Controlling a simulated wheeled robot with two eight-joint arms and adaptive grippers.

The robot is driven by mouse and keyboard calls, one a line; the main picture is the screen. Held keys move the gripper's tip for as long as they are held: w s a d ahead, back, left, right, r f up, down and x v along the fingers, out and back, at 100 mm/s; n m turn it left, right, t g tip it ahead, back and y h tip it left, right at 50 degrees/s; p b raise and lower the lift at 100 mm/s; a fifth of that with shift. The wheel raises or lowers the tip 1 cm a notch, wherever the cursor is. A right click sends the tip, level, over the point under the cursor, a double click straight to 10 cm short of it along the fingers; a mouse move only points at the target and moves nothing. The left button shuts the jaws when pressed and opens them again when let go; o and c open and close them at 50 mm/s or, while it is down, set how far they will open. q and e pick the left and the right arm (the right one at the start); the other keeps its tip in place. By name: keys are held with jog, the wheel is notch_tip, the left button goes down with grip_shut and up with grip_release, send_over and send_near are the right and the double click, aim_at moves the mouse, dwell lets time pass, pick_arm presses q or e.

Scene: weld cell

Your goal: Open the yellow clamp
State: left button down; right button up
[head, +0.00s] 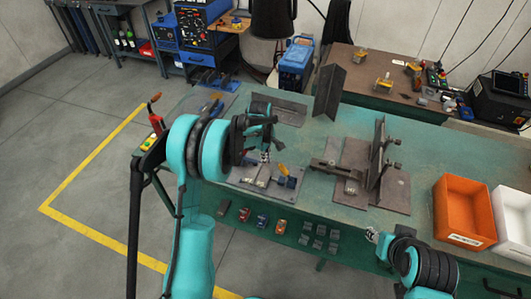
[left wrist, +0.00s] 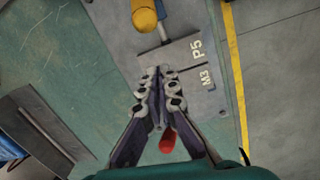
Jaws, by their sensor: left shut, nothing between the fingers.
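The yellow clamp handle (head: 283,169) shows on the metal plate (head: 240,180) at the near edge of the green bench. In the left wrist view the rounded yellow handle (left wrist: 146,14) is at the top, on a grey plate (left wrist: 202,100) marked P5 and M3. My left gripper (head: 265,157) is shut and empty, above the plate and left of the handle. In the left wrist view its fingertips (left wrist: 157,72) are together, apart from the yellow handle. A red rounded piece (left wrist: 167,140) shows between the finger bases. My right gripper (head: 372,235) is at the bench's front edge; its jaw opening is unclear.
A fixture with an upright plate (head: 378,165) stands right of the clamp. Another angled plate (head: 328,92) stands behind. Orange (head: 466,205) and white (head: 513,222) bins are at the right. Bare bench top lies between the fixtures.

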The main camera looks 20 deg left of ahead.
aim_at(286, 173)
pick_arm(q)
jog(key=shift+s+d+r, duration=0.15)
jog(key=shift+d, duration=0.45)
jog(key=shift+s+d+r, duration=0.15)
jog(key=shift+d+r, duration=0.05)
jog(key=shift+d, duration=0.45)
jog(key=shift+s+d+r, duration=0.15)
jog(key=shift+d, duration=0.45)
jog(key=shift+d+r, duration=0.1)
